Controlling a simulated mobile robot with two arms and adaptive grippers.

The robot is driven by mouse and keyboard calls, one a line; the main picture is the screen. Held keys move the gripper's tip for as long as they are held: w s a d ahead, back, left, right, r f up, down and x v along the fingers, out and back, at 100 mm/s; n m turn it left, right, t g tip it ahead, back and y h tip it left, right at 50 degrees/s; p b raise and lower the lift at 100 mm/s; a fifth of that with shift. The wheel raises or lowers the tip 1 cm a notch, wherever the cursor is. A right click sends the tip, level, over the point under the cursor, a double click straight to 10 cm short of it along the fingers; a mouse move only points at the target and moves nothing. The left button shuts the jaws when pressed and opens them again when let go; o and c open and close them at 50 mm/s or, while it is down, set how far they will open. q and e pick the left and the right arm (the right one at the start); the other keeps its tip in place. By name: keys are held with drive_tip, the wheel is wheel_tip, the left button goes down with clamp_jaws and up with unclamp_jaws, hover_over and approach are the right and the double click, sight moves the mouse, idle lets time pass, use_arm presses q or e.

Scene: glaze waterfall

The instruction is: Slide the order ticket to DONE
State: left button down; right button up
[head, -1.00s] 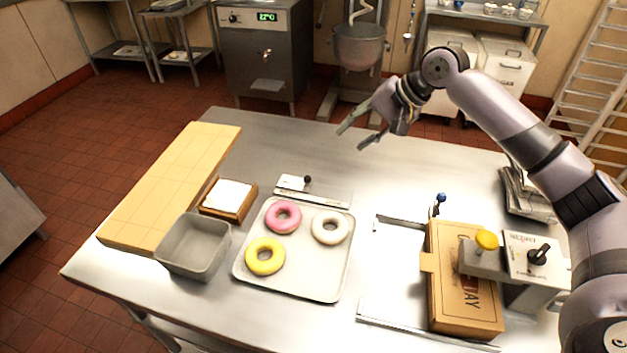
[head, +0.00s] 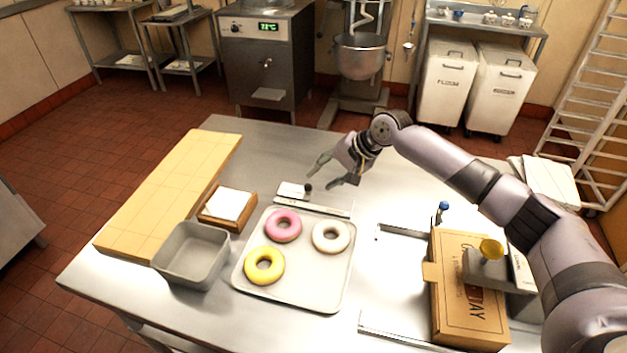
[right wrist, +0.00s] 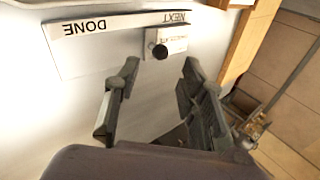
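The order ticket (head: 291,187) is a small white card with a dark round knob (head: 308,188), at the left end of a pale rail strip (head: 325,209) behind the doughnut tray. In the right wrist view the ticket (right wrist: 176,40) and its black knob (right wrist: 160,52) sit beside the upside-down word NEXT; DONE is at the strip's other end (right wrist: 85,27). My right gripper (head: 320,181) is open and empty, just behind and right of the knob. In the right wrist view the knob lies ahead, between the lines of the open fingers (right wrist: 160,66). My left gripper is out of view.
A tray (head: 300,291) with pink, white and yellow doughnuts lies in front of the strip. A grey bin (head: 190,255), a wooden box with white paper (head: 229,204) and a wooden board (head: 165,195) stand left. A cardboard box (head: 465,290) is at right.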

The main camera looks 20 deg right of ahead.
sight(311, 186)
drive_tip(key=x, duration=0.5)
drive_tip(key=shift+w+f, duration=0.1)
drive_tip(key=shift+f, duration=0.1)
drive_tip(key=shift+c, duration=0.5)
clamp_jaws()
drive_tip(key=shift+p, duration=0.3)
